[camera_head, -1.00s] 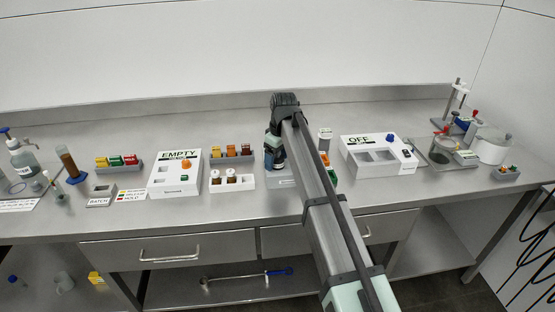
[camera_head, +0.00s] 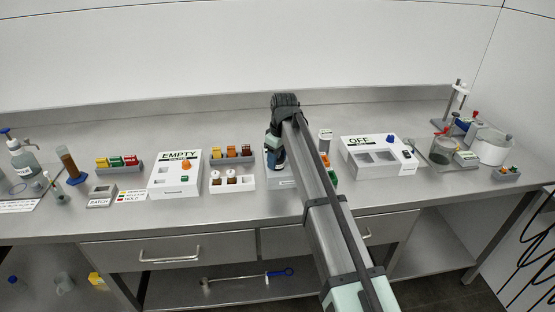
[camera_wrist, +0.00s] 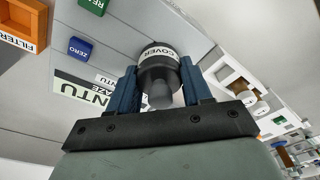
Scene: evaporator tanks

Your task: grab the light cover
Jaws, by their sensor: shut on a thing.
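The light cover (camera_wrist: 158,72) is a dark, round cap with a white band reading COVER, in the wrist view. My gripper (camera_wrist: 159,67) has its two blue fingers closed on opposite sides of it. In the head view my gripper (camera_head: 275,158) is at the middle of the bench, over a pale instrument (camera_head: 283,182). My own arm hides much of that spot, and the cover cannot be made out there. I cannot tell whether the cover is lifted clear of the surface.
In the wrist view a blue ZERO block (camera_wrist: 81,48) and an orange FILTER holder (camera_wrist: 18,30) are close by.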

